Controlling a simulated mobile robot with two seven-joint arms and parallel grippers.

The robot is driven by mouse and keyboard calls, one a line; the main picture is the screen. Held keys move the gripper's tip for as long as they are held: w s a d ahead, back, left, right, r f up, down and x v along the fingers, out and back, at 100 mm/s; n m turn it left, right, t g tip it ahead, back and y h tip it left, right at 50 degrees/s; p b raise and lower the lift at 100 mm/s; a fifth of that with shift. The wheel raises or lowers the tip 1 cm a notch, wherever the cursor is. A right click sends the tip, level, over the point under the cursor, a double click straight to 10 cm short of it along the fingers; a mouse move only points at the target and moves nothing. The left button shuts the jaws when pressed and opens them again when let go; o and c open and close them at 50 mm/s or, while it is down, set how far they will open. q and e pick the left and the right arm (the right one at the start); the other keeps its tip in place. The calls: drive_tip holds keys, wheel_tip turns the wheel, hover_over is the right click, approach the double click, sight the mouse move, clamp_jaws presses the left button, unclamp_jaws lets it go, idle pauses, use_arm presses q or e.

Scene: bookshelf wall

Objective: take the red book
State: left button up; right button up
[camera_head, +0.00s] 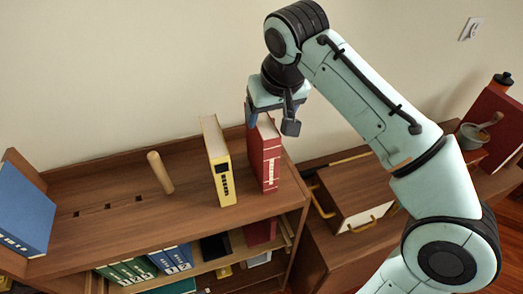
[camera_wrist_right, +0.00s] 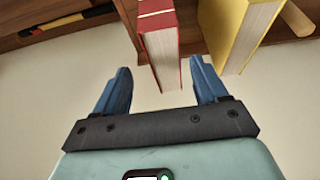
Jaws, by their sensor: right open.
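The red book (camera_head: 265,160) stands upright on the top of the wooden shelf, near its right end, just right of a yellow book. My right gripper (camera_head: 273,122) is above and at the upper end of the red book. In the right wrist view the red book (camera_wrist_right: 158,42) reaches between the two blue fingers of my right gripper (camera_wrist_right: 162,85). The fingers are open, with a gap on each side of the book, wider on the left. My left gripper is in neither view.
The yellow book (camera_head: 219,165) stands close beside the red one; it also shows in the wrist view (camera_wrist_right: 240,30). A wooden peg (camera_head: 160,172) and a blue book (camera_head: 22,210) are farther left. A wooden box (camera_head: 355,195) stands right of the shelf. The wall is close behind.

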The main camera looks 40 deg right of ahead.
sight(263, 121)
drive_tip(key=shift+w+d+f, duration=0.1)
drive_tip(key=shift+w+f, duration=0.2)
drive_tip(key=shift+f, duration=0.35)
drive_tip(key=shift+w+f, duration=0.45)
drive_tip(key=shift+w, duration=0.1)
drive_tip(key=shift+b+x, duration=0.4)
drive_tip(key=shift+x, duration=1.95)
drive_tip(key=shift+w, duration=0.2)
drive_tip(key=shift+f, duration=0.2)
drive_tip(key=shift+r, duration=0.1)
clamp_jaws()
